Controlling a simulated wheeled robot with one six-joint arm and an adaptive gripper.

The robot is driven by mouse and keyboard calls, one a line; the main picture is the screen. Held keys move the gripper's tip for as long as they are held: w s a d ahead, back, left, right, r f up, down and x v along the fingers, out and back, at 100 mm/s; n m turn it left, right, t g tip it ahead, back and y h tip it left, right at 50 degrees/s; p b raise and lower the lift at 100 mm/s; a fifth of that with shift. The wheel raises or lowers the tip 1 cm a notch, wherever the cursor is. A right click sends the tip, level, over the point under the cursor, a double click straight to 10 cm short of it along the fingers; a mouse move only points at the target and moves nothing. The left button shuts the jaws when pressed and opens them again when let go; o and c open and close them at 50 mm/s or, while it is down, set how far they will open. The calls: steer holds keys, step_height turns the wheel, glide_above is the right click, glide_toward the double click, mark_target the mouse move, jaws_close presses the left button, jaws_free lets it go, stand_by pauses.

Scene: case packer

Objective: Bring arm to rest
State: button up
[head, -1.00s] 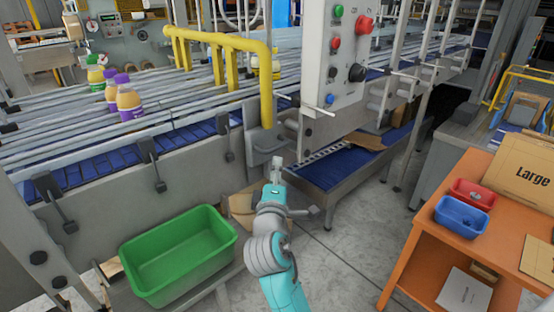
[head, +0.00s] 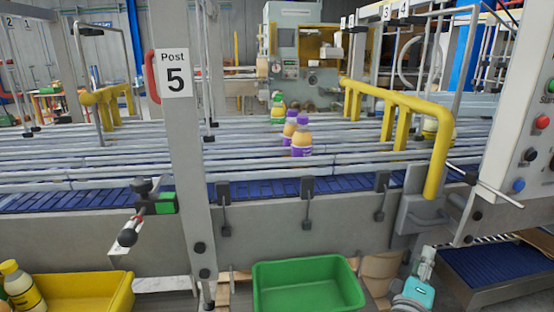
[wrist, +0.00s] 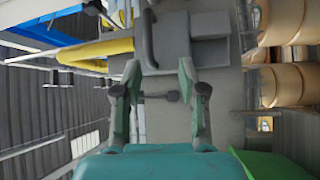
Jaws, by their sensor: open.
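My gripper (head: 428,254) is in the lower right of the head view, in front of the conveyor's grey side wall and right of the green bin. In the wrist view my gripper (wrist: 160,95) has its two fingers apart with nothing between them. Past the fingers there is a grey wall with a bracket (wrist: 190,38). Most of my arm lies below the edge of the head view.
An empty green bin (head: 308,259) stands below the conveyor (head: 130,202). A yellow bin (head: 105,288) with bottles is at lower left. Post 5 (head: 172,130) stands upright. A yellow rail (head: 440,160) and a control panel (head: 524,130) are near my arm.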

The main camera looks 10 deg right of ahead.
steer(key=s+a+f+t+y, duration=0.1)
steer(key=s+a+f+y, duration=0.45)
steer(key=s+f, duration=0.35)
steer(key=s+a+f+t+y, duration=0.1)
steer(key=s+a+f+y, duration=0.3)
steer(key=s+a+f, duration=0.5)
steer(key=s+a+f+m+y, duration=0.1)
steer(key=s+m, duration=0.3)
steer(key=s, duration=0.7)
steer(key=s+a+f+m+g+y, duration=0.1)
steer(key=s+a+m+y, duration=0.1)
steer(key=s, duration=1)
steer(key=shift+a+m+g, duration=0.3)
steer(key=shift+m, duration=0.6)
steer(key=shift+s+y, duration=0.1)
steer(key=shift+y, duration=0.15)
